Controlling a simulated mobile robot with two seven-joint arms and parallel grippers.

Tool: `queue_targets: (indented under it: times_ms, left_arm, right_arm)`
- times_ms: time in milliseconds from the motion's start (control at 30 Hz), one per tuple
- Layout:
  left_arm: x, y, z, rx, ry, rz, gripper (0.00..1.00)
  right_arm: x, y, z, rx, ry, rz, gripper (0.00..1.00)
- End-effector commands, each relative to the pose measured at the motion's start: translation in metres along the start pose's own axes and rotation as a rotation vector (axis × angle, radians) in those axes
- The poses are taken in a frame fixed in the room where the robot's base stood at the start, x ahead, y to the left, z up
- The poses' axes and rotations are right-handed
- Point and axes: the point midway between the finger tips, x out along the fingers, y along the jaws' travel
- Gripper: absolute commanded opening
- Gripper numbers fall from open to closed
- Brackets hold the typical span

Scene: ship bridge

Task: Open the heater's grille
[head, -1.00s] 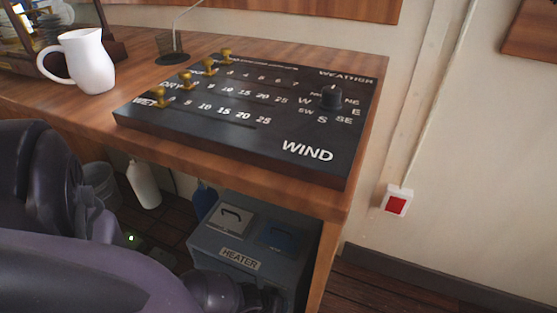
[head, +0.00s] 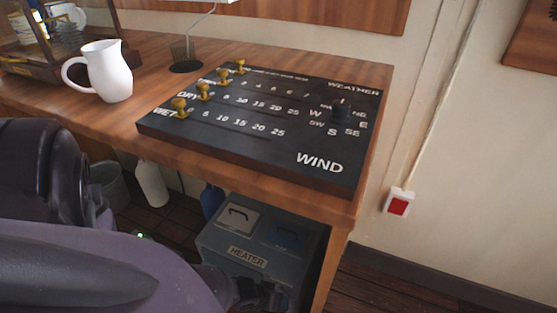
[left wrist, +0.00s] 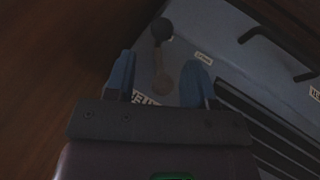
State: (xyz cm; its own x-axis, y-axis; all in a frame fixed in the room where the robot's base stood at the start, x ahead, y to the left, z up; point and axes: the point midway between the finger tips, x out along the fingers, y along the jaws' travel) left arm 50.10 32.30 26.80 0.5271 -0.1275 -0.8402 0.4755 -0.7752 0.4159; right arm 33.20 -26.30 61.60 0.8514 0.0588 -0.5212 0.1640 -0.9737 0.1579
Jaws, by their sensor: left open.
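The heater (head: 255,247) is a grey-blue box under the desk, with a HEATER label and a black handle on a light panel on top. In the left wrist view its pale blue face (left wrist: 215,35) shows black slats, which look like the grille (left wrist: 270,130), and dark bar handles at upper right. A lever with a dark round knob (left wrist: 162,29) stands by that face. My left gripper (left wrist: 161,80) is open, its blue fingertips either side of the lever's lower part, with no grip visible. In the head view my left arm hides the heater's lower front. My right gripper is not seen.
The wooden desk (head: 340,204) overhangs the heater, and its side panel stands close on the right. A black WIND board (head: 270,150) and a white jug (head: 108,75) are on top. A white bottle (head: 152,184) and a grey bin (head: 109,187) stand left of the heater.

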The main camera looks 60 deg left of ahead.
Motion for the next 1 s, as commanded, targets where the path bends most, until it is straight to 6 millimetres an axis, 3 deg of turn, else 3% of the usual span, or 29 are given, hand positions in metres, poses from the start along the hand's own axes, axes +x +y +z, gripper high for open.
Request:
queue_targets:
  times_ms: [33,200,400,1000]
  left_arm:
    - [-0.012,0.006,-0.007,0.000,0.010,0.008,0.50]
    - [-0.036,0.005,-0.005,0.000,0.006,0.006,0.50]
    - [-0.052,0.002,-0.002,-0.001,0.002,0.003,0.50]
    - [-0.055,0.000,0.001,-0.001,-0.001,0.000,0.50]
  right_arm:
    - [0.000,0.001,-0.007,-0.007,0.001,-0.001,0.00]
    - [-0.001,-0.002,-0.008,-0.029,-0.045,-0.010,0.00]
    - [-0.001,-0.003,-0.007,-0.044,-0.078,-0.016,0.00]
    - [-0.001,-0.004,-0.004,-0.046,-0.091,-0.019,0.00]
